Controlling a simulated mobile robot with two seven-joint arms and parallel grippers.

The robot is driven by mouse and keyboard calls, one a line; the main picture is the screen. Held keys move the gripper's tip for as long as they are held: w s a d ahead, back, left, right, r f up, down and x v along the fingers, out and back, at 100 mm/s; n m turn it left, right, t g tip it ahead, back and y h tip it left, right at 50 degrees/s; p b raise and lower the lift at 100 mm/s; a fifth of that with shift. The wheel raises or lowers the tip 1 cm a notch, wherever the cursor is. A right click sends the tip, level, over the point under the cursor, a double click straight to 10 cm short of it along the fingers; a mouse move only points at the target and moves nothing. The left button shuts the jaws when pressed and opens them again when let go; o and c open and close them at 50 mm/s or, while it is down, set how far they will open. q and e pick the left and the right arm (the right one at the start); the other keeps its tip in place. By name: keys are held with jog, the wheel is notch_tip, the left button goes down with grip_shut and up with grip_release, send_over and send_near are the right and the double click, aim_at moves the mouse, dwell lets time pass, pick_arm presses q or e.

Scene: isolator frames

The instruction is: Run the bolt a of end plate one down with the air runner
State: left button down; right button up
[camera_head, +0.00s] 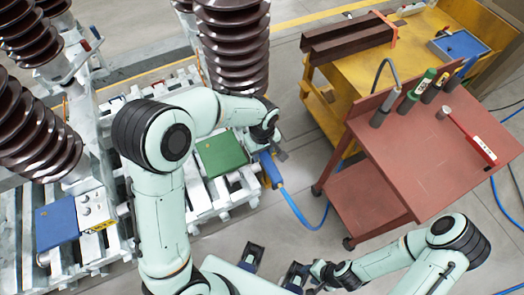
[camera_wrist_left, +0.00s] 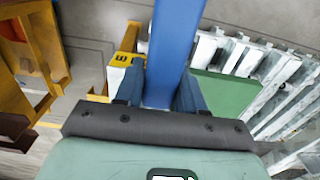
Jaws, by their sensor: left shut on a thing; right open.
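My left gripper (camera_head: 267,147) is shut on a blue tool (camera_head: 271,170), apparently the air runner, with a blue hose at its lower end. In the left wrist view the tool (camera_wrist_left: 171,45) stands between the gripper's two dark blue fingers (camera_wrist_left: 160,95). A green plate (camera_head: 222,153) lies just left of the tool, and a blue plate (camera_head: 57,222) lies at the far left. Which is end plate one I cannot tell, and bolt a cannot be made out. The tool's working end is not clearly visible. My right gripper (camera_head: 273,266) is open and empty at the bottom.
Pale slatted frames (camera_head: 243,190) carry brown ribbed insulators (camera_head: 233,45). A red cart (camera_head: 440,150) with several upright tools stands right, before a yellow bench (camera_head: 400,60). The blue hose (camera_head: 300,212) loops over the floor towards the cart. Floor between frames and cart is open.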

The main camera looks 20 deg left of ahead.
pick_arm(q)
jog(key=shift+r+p, duration=2.1)
jog(key=shift+r, duration=1.45)
pick_arm(e)
jog(key=r, duration=0.1)
jog(key=w+r, duration=0.1)
jog(key=r, duration=0.1)
jog(key=w+r, duration=0.1)
jog(key=shift+w+r, duration=0.2)
jog(key=shift+r, duration=0.2)
